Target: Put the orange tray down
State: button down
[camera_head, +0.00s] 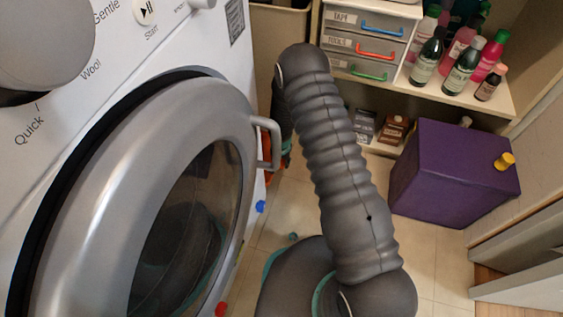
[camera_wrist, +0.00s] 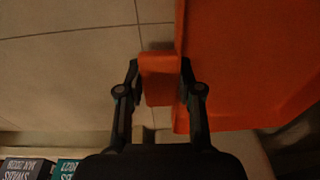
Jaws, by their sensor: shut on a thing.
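The orange tray (camera_wrist: 240,65) fills much of the right of the wrist view, with tiled floor beyond its left edge. My gripper (camera_wrist: 160,80) has its two dark fingers on either side of an orange tab on the tray's edge and is shut on it. In the head view only a small orange part of the tray (camera_head: 273,173) shows, low between the washing machine and my arm. I cannot tell whether the tray touches the floor.
A washing machine (camera_head: 120,110) with a round door stands at left. A shelf (camera_head: 455,97) holds bottles and labelled drawers (camera_head: 365,45). A purple box (camera_head: 450,175) stands on the floor at right. Small blue (camera_head: 261,207) and red (camera_head: 221,309) objects show near the machine. Some tiled floor is clear.

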jog(key=c, duration=0.7)
grip_release()
jog(key=shift+f, duration=0.1)
jog(key=shift+c, duration=0.2)
notch_tip(320, 180, up, 12)
jog(key=s+p, duration=0.1)
jog(key=shift+s+p, duration=0.15)
jog(key=shift+p, duration=0.25)
jog(key=s+d+r+n+t, duration=0.1)
jog(key=s+d+r, duration=0.1)
jog(key=r, duration=0.8)
jog(key=s+d+r, duration=0.2)
jog(key=d+r, duration=0.1)
jog(key=r, duration=0.7)
jog(key=s+d+r+n+t, duration=0.1)
jog(key=s+d+r, duration=0.15)
jog(key=r, duration=0.85)
jog(key=s+d+r, duration=0.2)
jog(key=s+r, duration=0.2)
jog(key=s, duration=0.4)
jog(key=s+d+r+n+t, duration=0.1)
jog(key=s+r, duration=0.4)
jog(key=s, duration=0.3)
jog(key=s+d+r+n+t, duration=0.1)
jog(key=s+r, duration=0.3)
jog(key=s, duration=0.4)
jog(key=shift+s+d+r, duration=0.3)
jog(key=shift+d+r, duration=0.05)
jog(key=shift+d, duration=0.45)
